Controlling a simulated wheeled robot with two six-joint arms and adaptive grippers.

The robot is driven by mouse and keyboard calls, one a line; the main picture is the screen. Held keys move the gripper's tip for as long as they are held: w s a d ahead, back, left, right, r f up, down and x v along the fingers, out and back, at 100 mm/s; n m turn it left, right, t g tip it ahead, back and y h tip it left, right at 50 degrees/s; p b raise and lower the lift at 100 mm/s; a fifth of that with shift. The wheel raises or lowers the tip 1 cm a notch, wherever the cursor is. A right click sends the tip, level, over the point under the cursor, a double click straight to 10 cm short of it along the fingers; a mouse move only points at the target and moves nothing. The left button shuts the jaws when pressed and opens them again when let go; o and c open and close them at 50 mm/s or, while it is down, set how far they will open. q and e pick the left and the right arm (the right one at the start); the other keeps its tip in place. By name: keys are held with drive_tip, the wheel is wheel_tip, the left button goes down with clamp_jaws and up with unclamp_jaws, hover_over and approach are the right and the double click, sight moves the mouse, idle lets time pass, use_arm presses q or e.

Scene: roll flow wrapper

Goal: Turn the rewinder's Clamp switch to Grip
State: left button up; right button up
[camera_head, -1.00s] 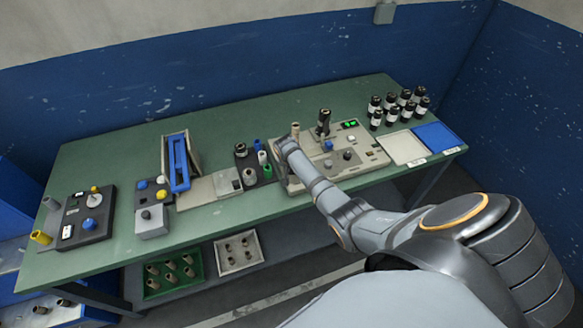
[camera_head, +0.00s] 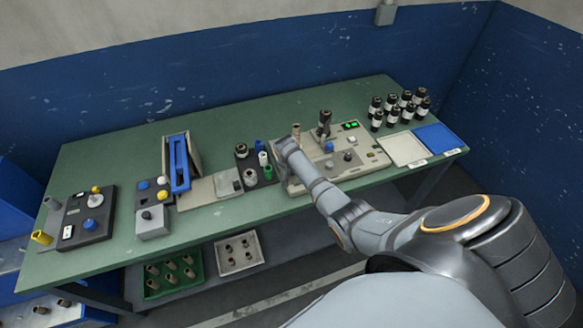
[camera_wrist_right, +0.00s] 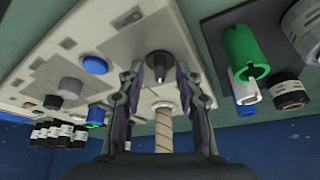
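The rewinder (camera_head: 372,160) is a beige box at the right part of the bench, with a lit green display, a blue button and dark knobs on its top. My right arm reaches to its left end, and in the head view its wrist hides the fingers. In the right wrist view, a black knob (camera_wrist_right: 160,64) on the beige panel stands between the fingertips of my right gripper (camera_wrist_right: 160,76). The fingers are apart, with small gaps seeming to show beside the knob. Its lettering is unreadable, so I cannot confirm it is the Clamp switch. My left gripper is out of view.
A spiral-marked post (camera_wrist_right: 163,132) stands close to my right gripper. A green cup (camera_wrist_right: 243,52) and other cylinders sit beside the rewinder. Several black rolls (camera_head: 405,96) stand behind a white tray (camera_head: 403,162) and a blue tray (camera_head: 440,136). The bench's back middle is clear.

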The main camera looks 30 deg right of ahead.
drive_tip(key=v, duration=1.2)
drive_tip(key=shift+s+a+f, duration=0.1)
